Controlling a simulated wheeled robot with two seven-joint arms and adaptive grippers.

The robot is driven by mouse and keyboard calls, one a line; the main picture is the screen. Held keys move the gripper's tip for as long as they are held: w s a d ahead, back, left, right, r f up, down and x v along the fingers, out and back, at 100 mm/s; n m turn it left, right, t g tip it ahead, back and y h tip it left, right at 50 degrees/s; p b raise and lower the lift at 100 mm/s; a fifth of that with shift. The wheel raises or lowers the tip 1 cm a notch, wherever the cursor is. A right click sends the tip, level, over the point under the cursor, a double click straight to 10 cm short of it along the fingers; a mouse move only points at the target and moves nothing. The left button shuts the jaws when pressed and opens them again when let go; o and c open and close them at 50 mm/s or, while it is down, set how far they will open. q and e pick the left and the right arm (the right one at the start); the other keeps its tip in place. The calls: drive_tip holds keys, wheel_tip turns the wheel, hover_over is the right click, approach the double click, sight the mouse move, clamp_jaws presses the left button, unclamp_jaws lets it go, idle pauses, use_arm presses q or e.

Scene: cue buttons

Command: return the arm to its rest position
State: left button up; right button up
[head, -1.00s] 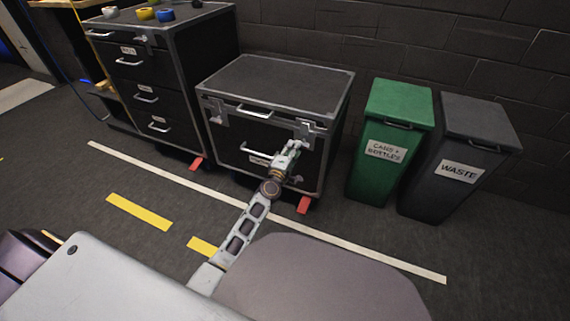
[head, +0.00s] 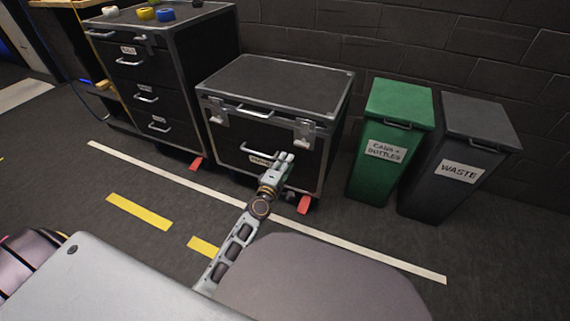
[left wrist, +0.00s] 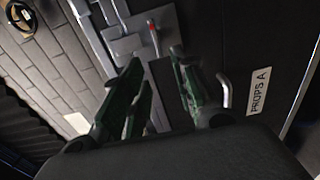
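My left gripper (head: 286,156) is in front of the low black case (head: 278,86), below its right latch (head: 304,131) and just right of its front handle (head: 260,152). In the left wrist view the two dark green fingers of the left gripper (left wrist: 157,60) stand apart with nothing between them. Past them show the case's latch plate with a small red mark and a white label reading PROPS A (left wrist: 259,88). My left arm reaches forward from the bottom of the head view. My right gripper is not in view.
A taller black drawer cabinet (head: 160,75) with tape rolls on top stands at left. A green bin (head: 399,104) and a grey waste bin (head: 484,120) stand at right against the dark block wall (head: 420,45). The floor before the case is clear.

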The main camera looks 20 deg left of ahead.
use_arm(q)
drive_tip(key=shift+s, duration=0.1)
idle(0.6)
drive_tip(key=s+d+f+m+g+h, duration=0.3)
drive_tip(key=s+d+m+g+h, duration=0.35)
drive_tip(key=s+d+m, duration=0.5)
drive_tip(key=s+a+m+g+y, duration=0.3)
drive_tip(key=s+a+m+g, duration=0.1)
drive_tip(key=s, duration=0.5)
drive_tip(key=s+a+f+m+g+y+p, duration=0.1)
drive_tip(key=s+a+m+g+y, duration=0.3)
drive_tip(key=s, duration=0.5)
drive_tip(key=shift+s+a, duration=0.15)
drive_tip(key=shift+a, duration=0.95)
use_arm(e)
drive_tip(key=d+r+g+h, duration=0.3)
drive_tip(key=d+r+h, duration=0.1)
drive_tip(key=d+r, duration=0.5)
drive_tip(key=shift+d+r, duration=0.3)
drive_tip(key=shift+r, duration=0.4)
use_arm(q)
drive_tip(key=shift+f+p, duration=0.2)
drive_tip(key=shift+p, duration=0.1)
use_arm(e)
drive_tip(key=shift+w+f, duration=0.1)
